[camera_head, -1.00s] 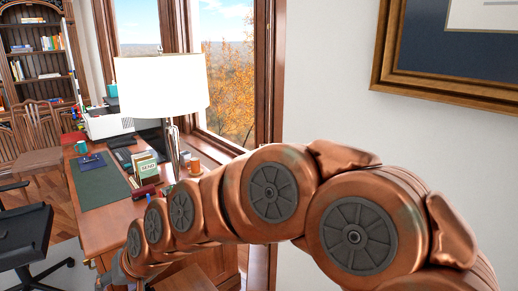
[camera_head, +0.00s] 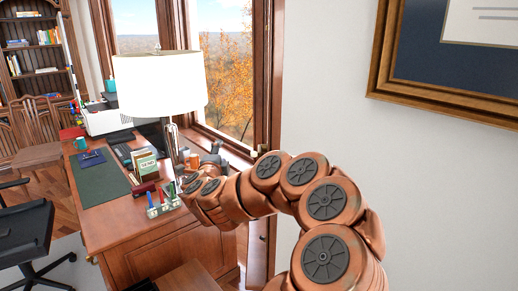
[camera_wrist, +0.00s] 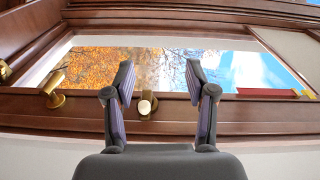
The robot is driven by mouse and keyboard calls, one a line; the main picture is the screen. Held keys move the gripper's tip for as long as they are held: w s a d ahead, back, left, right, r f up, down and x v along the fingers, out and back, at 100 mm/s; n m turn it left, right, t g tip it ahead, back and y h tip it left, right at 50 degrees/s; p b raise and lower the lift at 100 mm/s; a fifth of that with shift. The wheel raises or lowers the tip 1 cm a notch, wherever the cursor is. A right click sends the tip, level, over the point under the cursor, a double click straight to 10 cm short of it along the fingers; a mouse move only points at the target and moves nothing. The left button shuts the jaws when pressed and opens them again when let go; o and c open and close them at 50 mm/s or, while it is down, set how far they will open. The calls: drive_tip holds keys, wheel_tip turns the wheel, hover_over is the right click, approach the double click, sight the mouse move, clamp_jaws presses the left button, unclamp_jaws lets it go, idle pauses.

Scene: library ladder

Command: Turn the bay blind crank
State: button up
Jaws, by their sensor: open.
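In the wrist view, a small brass fitting with a pale round knob (camera_wrist: 147,106), which looks like the crank, is on the dark wooden window frame (camera_wrist: 80,104). It appears between my two fingers, nearer the left one. My gripper (camera_wrist: 159,80) is open and empty, with its fingers spread on either side of the knob in the picture. I cannot tell how far beyond the fingers the knob is. In the head view, my gripper (camera_head: 212,152) is small and partly hidden, near the window behind the desk's right end.
Another brass fitting (camera_wrist: 54,90) is on the frame at left in the wrist view. The desk (camera_head: 135,215) carries a lamp (camera_head: 160,85), a printer (camera_head: 107,118) and an orange mug (camera_head: 194,160) close to my arm. A framed picture (camera_head: 377,85) hangs at right.

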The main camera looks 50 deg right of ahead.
sight(259, 150)
drive_tip(key=s+d+m+g+h, duration=0.1)
drive_tip(key=s+d, duration=0.1)
drive_tip(key=s+d+f+m+g+h, duration=0.1)
drive_tip(key=s+d+m+g, duration=0.1)
drive_tip(key=d, duration=0.1)
drive_tip(key=s+d+f+m+g+h, duration=0.1)
drive_tip(key=s+d+g, duration=0.1)
drive_tip(key=shift+s+d+f+m, duration=0.2)
drive_tip(key=shift+d+f+m, duration=0.05)
drive_tip(key=shift+d+m, duration=0.05)
drive_tip(key=p+x, duration=0.3)
drive_tip(key=x, duration=0.3)
drive_tip(key=shift+r, duration=0.15)
drive_tip(key=shift+p+x, duration=0.4)
drive_tip(key=shift+x, duration=0.35)
drive_tip(key=shift+w, duration=0.1)
drive_tip(key=shift+c, duration=0.2)
clamp_jaws()
